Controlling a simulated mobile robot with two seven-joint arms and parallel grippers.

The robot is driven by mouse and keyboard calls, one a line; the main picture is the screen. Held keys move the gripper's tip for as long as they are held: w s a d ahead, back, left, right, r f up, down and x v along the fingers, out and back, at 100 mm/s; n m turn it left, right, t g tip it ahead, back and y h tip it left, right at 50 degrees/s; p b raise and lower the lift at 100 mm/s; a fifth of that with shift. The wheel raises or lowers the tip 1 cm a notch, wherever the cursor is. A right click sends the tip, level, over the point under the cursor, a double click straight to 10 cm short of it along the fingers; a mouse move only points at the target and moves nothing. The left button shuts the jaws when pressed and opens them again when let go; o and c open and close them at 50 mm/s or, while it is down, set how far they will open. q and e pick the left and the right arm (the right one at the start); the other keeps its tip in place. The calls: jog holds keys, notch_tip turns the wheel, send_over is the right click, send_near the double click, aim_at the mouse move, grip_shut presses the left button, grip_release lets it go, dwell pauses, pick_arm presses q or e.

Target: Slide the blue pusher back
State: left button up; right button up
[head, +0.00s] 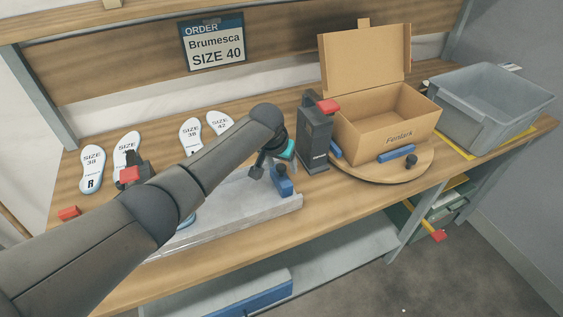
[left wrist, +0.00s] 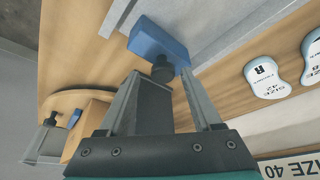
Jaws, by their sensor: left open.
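The blue pusher (head: 282,183) is a small blue block with a black knob on top. It sits at the right end of the pale metal tray (head: 240,212) on the bench. My left gripper (head: 268,166) is over the pusher, and its arm hides much of the tray. In the left wrist view the blue pusher (left wrist: 157,42) lies just past the fingertips. Its black knob (left wrist: 162,68) shows between the open fingers of the left gripper (left wrist: 160,80); I cannot tell whether they touch it. My right gripper is not in view.
A dark post with a red top (head: 316,140) stands close right of the gripper. A grey bin (head: 480,110) is far right. Several white insoles (head: 92,168) lie at left under an order sign (head: 213,42).

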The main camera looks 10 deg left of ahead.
pick_arm(q)
jog(key=shift+r, duration=0.1)
jog(key=p+v, duration=0.3)
jog(key=v, duration=1.2)
jog(key=shift+s+d, duration=0.1)
